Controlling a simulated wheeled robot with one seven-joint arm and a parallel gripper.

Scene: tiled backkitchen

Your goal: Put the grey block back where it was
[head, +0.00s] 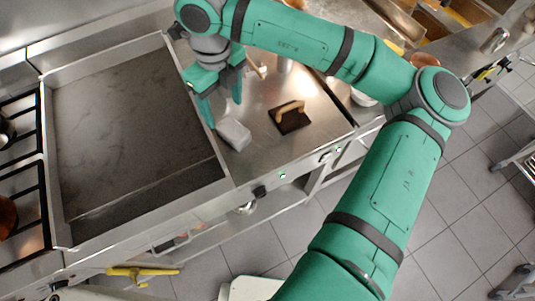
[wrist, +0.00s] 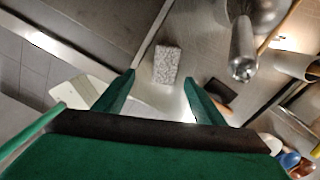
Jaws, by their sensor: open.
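The grey block (head: 233,134) lies on the steel counter, close to the right wall of the big griddle tray. In the wrist view the grey block (wrist: 167,66) has a speckled top and appears beyond my fingertips, between their lines. My gripper (head: 222,113) is open and empty, pointing down above the counter just behind the block. In the wrist view my gripper (wrist: 159,80) shows both fingers spread apart, with nothing between them. The exact gap between fingertips and block is hard to tell.
A dark press with a wooden handle (head: 289,117) sits on the counter right of the block. The large griddle tray (head: 215,177) fills the left side, its walls raised. Pots and utensils stand behind my gripper. Bare counter lies between block and press.

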